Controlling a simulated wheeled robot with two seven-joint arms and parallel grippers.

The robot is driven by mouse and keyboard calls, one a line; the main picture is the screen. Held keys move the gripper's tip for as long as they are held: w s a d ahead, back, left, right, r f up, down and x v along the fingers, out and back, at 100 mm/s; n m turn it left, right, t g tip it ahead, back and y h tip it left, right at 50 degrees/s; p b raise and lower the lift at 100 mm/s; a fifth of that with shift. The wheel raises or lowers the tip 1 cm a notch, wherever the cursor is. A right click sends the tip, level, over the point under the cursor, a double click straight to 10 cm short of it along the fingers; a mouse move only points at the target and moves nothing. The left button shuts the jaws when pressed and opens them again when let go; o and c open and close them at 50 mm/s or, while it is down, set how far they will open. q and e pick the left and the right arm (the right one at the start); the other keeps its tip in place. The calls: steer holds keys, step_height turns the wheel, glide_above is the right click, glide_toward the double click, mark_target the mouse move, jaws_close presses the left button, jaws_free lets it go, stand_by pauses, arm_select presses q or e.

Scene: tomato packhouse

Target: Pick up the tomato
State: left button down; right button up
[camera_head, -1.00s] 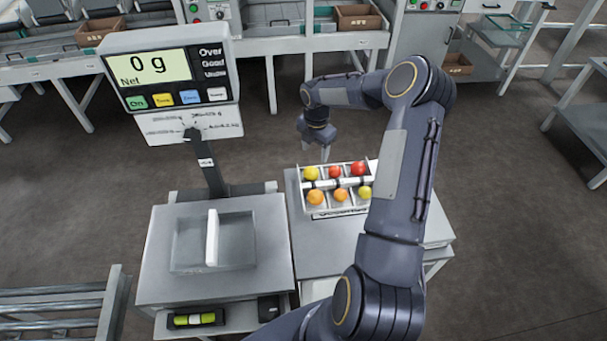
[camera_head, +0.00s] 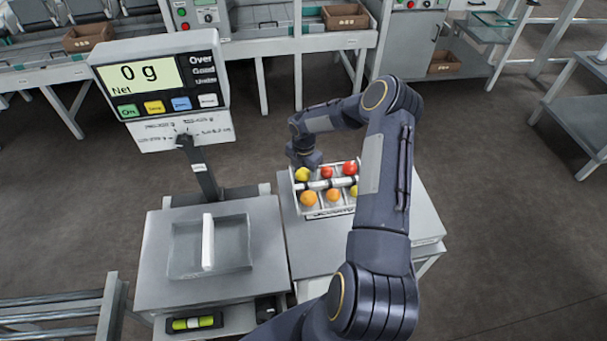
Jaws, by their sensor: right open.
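Several tomatoes sit in a white divided tray (camera_head: 322,211) on the table right of the scale. The back row has a yellow tomato (camera_head: 302,175) at the left, a red tomato (camera_head: 326,172) in the middle and another red tomato (camera_head: 350,168) at the right. In front are two orange tomatoes (camera_head: 308,199) (camera_head: 333,195) and a yellow one (camera_head: 354,190), partly behind my arm. My right gripper (camera_head: 304,168) points down at the back-left yellow tomato, very close to it. Its jaws are open; the fingertips are hard to make out, and I cannot tell whether they touch it. My left gripper is out of view.
A scale with a shallow pan (camera_head: 237,265) stands left of the tray. Its display (camera_head: 160,85) reads 0 g. The side table (camera_head: 417,218) has bare room right of my arm. A roller conveyor (camera_head: 55,310) is at lower left, and machines stand behind.

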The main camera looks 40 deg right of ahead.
steer(key=c, duration=0.5)
